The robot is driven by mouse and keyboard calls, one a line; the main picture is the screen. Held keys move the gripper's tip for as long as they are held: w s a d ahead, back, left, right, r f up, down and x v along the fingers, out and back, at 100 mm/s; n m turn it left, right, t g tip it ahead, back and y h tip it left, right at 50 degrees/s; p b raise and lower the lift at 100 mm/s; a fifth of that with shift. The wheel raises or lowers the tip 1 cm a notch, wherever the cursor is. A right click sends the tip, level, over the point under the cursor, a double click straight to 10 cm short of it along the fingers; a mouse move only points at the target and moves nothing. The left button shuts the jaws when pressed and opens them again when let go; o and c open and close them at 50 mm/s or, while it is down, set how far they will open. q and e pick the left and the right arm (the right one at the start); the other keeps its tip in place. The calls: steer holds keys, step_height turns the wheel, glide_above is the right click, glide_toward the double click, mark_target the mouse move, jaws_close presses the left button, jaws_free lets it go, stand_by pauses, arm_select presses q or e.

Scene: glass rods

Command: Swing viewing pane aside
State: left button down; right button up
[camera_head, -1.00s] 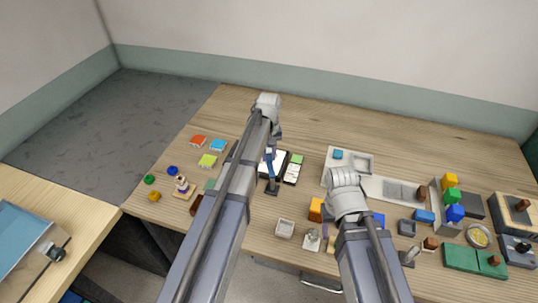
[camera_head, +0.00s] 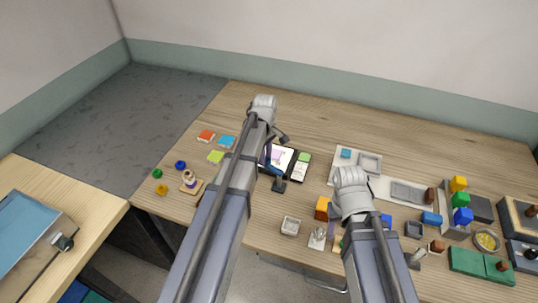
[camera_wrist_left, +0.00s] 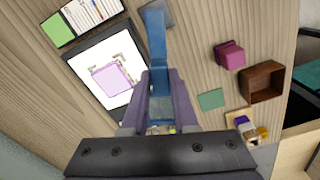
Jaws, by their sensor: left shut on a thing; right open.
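The viewing pane is a blue, partly see-through piece on a blue bar (camera_wrist_left: 155,40), which runs to a dark base (camera_head: 279,186). In the left wrist view, my left gripper (camera_wrist_left: 160,88) is shut on the blue piece. It holds it beside a white panel (camera_wrist_left: 130,60) in a black frame. A pale purple square (camera_wrist_left: 111,80) on the panel is in plain sight, clear of the pane. In the head view, my left arm hides part of the pane. My right gripper (camera_head: 332,231) is open, mostly hidden behind its own wrist, above the front of the table.
A white card with a green end (camera_head: 301,168) lies right of the panel. A pink block (camera_wrist_left: 229,55) and a brown box (camera_wrist_left: 262,82) are near the pane. Several coloured blocks and trays crowd the table's right. The back of the table is bare.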

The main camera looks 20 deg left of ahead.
arm_select(q)
steer(key=shift+s+a+n, duration=0.1)
steer(key=shift+s+n, duration=0.35)
steer(key=shift+n, duration=0.35)
steer(key=shift+s+a+n, duration=0.1)
steer(key=shift+s+n, duration=0.35)
steer(key=shift+n, duration=0.35)
steer(key=c, duration=0.7)
jaws_free()
steer(key=shift+r, duration=0.15)
step_height(320, 180, up, 8)
steer(key=p, duration=0.7)
steer(key=shift+f+p, duration=0.25)
steer(key=shift+p, duration=0.15)
